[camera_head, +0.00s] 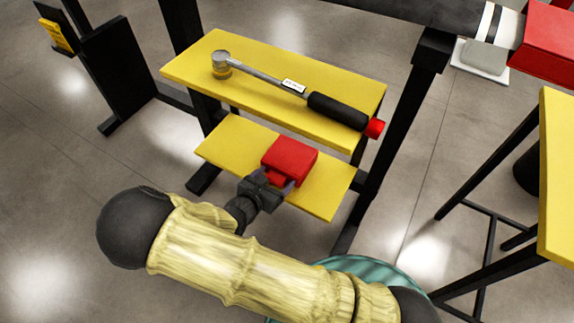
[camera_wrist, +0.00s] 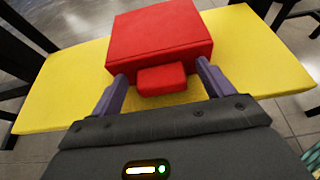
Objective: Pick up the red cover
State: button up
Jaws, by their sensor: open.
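The red cover (camera_head: 290,157) is a boxy red block with a smaller tab on its near side. It rests on the lower yellow shelf (camera_head: 226,147) of the stand. In the wrist view the red cover (camera_wrist: 158,38) fills the upper middle, with its tab facing me. My gripper (camera_head: 275,182) is at the near side of the cover. In the wrist view my gripper (camera_wrist: 160,78) is open, with one purple-grey finger on each side of the tab. Whether the fingers touch the tab or cover cannot be told.
The upper yellow shelf (camera_head: 270,85) sits above and behind, holding a torque wrench (camera_head: 280,84) with a black handle and red end. Black stand legs (camera_head: 392,140) flank the shelves. Another yellow table (camera_head: 556,180) stands at right. A red part (camera_head: 548,42) is at upper right.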

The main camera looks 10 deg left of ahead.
dwell(0.3)
jog(key=c, duration=1.5)
notch_tip(320, 180, up, 10)
jog(key=p, duration=0.4)
jog(key=o, duration=0.7)
jog(key=c, duration=0.7)
